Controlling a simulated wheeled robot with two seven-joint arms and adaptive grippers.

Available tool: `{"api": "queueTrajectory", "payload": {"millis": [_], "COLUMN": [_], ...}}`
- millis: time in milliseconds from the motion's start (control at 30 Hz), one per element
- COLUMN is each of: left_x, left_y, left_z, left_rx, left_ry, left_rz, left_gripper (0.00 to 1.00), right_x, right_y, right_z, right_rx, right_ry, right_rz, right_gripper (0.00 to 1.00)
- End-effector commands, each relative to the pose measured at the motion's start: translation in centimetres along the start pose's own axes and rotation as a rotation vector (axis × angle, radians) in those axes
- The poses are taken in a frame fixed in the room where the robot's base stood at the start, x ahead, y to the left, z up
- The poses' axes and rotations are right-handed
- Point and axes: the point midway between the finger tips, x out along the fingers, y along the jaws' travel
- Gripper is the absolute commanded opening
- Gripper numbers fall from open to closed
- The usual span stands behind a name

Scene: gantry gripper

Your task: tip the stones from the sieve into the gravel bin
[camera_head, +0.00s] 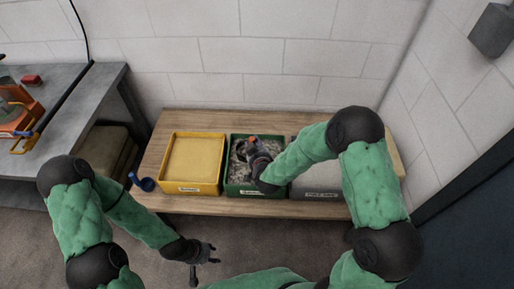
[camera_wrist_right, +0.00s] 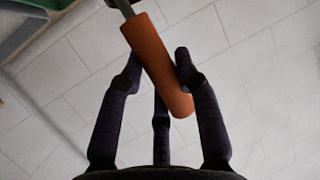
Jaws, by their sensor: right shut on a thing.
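My right gripper (camera_head: 252,150) is over the green bin (camera_head: 254,192). Its fingers (camera_wrist_right: 158,65) are shut on an orange handle (camera_wrist_right: 160,70) with a metal rod at its far end. The handle also shows in the head view as a small orange spot (camera_head: 253,140). The sieve's pan is mostly hidden or too dark to make out, so I cannot tell its tilt or whether stones lie in it. The green bin holds speckled grey, stone-like material; its label is too small to read. My left gripper (camera_head: 204,258) is open and empty, in front of the table.
The wooden table (camera_head: 150,160) also bears a yellow bin (camera_head: 193,190) of sand and a grey bin (camera_head: 316,190), partly behind my right arm. A blue scoop (camera_head: 142,183) is at the left end. A grey bench (camera_head: 85,95) stands left; a block wall (camera_head: 240,70) is behind.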

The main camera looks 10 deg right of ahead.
Motion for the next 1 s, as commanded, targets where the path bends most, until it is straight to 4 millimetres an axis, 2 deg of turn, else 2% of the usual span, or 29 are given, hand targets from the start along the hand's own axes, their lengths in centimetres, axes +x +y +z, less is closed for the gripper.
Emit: {"api": "queueTrajectory", "payload": {"millis": [433,567,900,1000], "left_x": [2.5,1.9,1.2,1.3], "left_y": [-0.9,-0.7,-0.5,-0.5], "left_z": [-0.1,-0.1,0.0,-0.1], "left_rx": [0.0,0.0,0.0,0.0], "left_ry": [0.0,0.0,0.0,0.0], "left_rz": [0.0,0.0,0.0,0.0], "left_gripper": [0.4,0.4,0.4,0.4], "right_x": [1.5,1.7,2.4,2.4], "right_y": [0.1,1.5,4.1,3.8], "right_z": [3.6,3.1,3.3,3.4], "right_rx": [0.003,0.122,0.385,0.391], "right_ry": [0.0,-0.031,-0.108,-0.11], "right_rz": [0.0,-0.044,-0.153,-0.16], "right_gripper": [0.07,0.07,0.07,0.07]}}
